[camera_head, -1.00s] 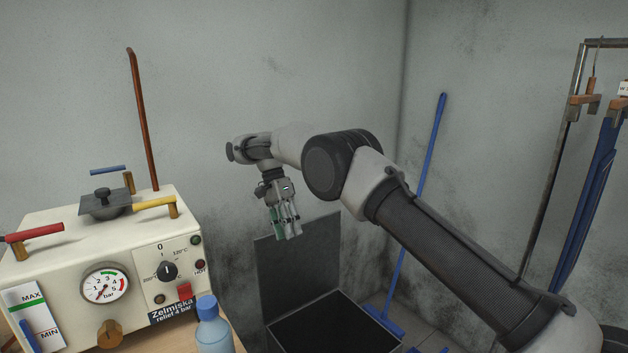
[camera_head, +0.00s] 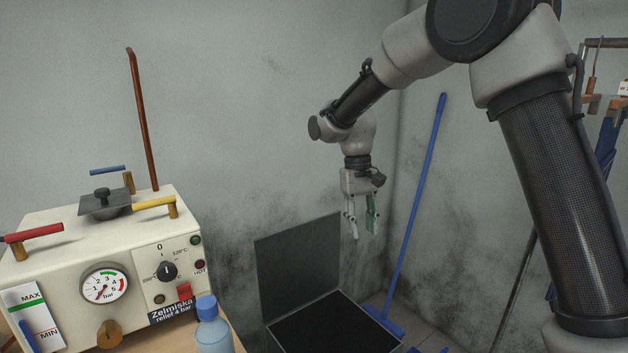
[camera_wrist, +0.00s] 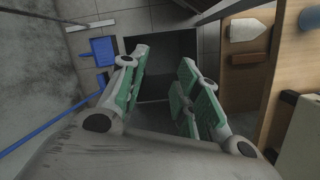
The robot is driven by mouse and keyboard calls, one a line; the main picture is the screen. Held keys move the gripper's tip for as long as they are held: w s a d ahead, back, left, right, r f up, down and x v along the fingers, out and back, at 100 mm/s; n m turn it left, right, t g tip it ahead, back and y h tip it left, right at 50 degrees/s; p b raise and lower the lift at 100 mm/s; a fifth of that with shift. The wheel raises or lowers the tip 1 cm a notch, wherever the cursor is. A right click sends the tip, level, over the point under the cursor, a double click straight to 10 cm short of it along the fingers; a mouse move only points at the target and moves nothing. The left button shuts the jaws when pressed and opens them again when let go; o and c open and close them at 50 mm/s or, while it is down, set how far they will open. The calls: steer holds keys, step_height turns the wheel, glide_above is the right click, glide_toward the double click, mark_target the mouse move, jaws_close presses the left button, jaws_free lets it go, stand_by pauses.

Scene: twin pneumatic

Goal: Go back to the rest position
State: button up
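My gripper (camera_head: 361,230) hangs fingers-down in the head view, above and behind the open dark box and in front of the grey wall. Its green-padded fingers are apart with nothing between them. In the wrist view the gripper (camera_wrist: 165,78) shows the same open gap, with the dark inside of the box beyond it. My arm rises from the right side and bends down toward the gripper.
A cream machine (camera_head: 60,262) with a gauge and a blue-capped bottle (camera_head: 213,335) stand at left. The open box (camera_head: 298,262) is on the floor. A blue-handled broom (camera_head: 418,200) leans at the corner. A wooden surface (camera_wrist: 246,90) is at right in the wrist view.

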steer(key=s+d+r+m+t, duration=0.1)
steer(key=s+d+r+t, duration=0.2)
steer(key=s+d, duration=0.9)
steer(key=s+d+r+m+t+y, duration=0.1)
steer(key=s+d+r+t, duration=0.2)
steer(key=s+d+r, duration=0.5)
steer(key=shift+s+d+r+t, duration=0.15)
steer(key=shift+s+d+t, duration=0.15)
steer(key=shift+s+d, duration=2.6)
